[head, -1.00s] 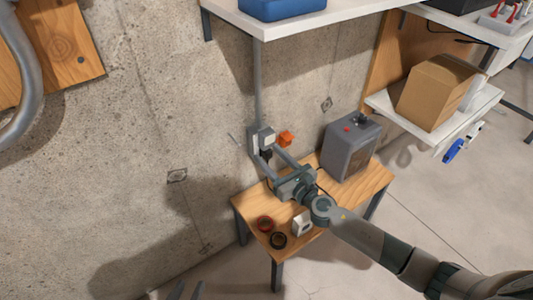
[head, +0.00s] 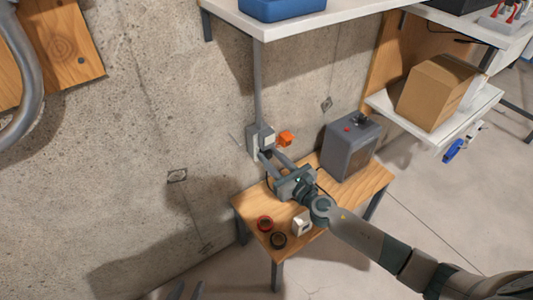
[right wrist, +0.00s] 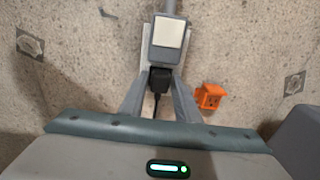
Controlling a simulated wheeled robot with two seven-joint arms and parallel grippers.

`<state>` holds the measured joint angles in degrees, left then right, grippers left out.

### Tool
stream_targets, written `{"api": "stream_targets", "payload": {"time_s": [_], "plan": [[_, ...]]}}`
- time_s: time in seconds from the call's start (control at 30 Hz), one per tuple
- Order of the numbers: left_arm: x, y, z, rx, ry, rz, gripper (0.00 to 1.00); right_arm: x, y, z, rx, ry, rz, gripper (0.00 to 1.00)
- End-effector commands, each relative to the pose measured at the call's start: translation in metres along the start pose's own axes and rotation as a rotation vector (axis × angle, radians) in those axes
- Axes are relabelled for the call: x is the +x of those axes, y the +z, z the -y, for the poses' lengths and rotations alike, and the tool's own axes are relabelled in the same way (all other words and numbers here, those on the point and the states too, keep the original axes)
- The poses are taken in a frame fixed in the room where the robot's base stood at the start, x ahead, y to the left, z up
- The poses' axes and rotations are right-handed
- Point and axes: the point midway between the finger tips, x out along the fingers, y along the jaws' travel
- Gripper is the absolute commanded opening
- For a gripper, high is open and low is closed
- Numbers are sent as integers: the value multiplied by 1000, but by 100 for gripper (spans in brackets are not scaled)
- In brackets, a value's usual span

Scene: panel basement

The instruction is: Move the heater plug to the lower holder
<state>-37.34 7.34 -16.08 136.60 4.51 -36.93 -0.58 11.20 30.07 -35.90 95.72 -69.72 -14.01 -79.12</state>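The heater plug (right wrist: 160,79) is black, with a black cord hanging down. It sits at the lower end of a grey wall box (right wrist: 168,35) with a pale front panel; the box also shows in the head view (head: 262,137). My right gripper (right wrist: 161,84) has a finger on each side of the plug, seemingly touching it. In the head view my right gripper (head: 271,155) hides most of the plug. An orange socket-like piece (right wrist: 209,96) is on the wall to the right, also in the head view (head: 286,138).
The grey heater (head: 350,146) stands on a small wooden table (head: 377,180), beside my right arm. A white shelf (head: 310,22) is above.

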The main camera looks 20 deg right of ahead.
Motion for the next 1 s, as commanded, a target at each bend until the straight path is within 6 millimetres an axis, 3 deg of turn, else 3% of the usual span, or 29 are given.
{"api": "stream_targets", "payload": {"time_s": [0.03,0.1,1.0], "plan": [[0,0,0,0,0,0,31,0,0,0,0,0,0,10],[0,0,0,0,0,0,31,0,0,0,0,0,0,0],[0,-1,-1,-3,-1,-1,31,-24,0,0,0,0,0,0]]}}
